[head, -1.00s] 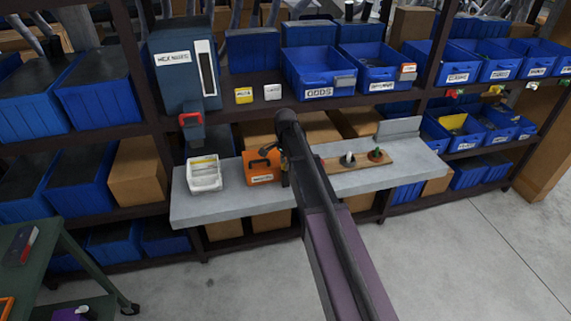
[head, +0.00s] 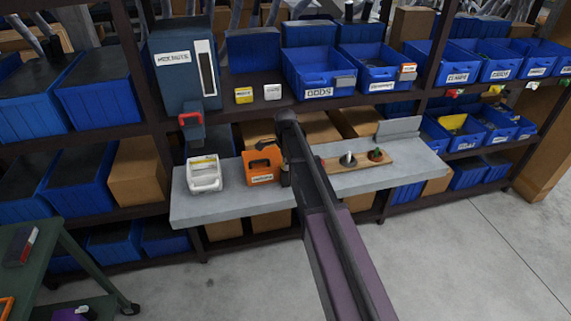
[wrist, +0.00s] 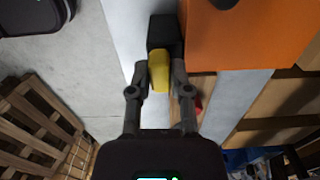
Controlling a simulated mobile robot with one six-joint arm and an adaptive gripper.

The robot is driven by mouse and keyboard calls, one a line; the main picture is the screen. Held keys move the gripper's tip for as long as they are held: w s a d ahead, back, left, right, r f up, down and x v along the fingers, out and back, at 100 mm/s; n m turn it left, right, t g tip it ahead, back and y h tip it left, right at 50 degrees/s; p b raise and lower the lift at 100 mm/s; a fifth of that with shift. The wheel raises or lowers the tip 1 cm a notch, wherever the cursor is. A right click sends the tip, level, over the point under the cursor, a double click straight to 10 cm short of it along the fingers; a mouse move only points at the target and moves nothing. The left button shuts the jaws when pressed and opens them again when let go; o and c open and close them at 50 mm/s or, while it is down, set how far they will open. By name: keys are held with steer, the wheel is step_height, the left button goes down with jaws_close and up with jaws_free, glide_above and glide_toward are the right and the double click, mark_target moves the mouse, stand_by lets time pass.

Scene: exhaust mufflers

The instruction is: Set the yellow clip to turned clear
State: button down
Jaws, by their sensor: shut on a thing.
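The yellow clip (wrist: 159,78) shows in the wrist view against the end of a small black block, beside an orange surface. My gripper (wrist: 160,88) is shut on it, one finger on each side. In the head view my arm reaches over the grey bench to the orange box (head: 262,168), and a small dark block (head: 286,176) stands at that box's right side. My gripper (head: 266,145) is small and dark there. The clip cannot be made out in the head view, and its exact turn is hard to tell.
A white container (head: 204,175) stands left of the orange box on the grey bench (head: 215,208). A wooden board (head: 345,163) with small knobs lies to the right. Shelves with blue bins (head: 320,75) rise behind. A green cart (head: 70,240) is at lower left.

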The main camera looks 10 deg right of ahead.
steer(key=shift+s, duration=0.1)
steer(key=c, duration=0.6)
jaws_free()
steer(key=shift+o, duration=0.2)
steer(key=shift+n, duration=0.3)
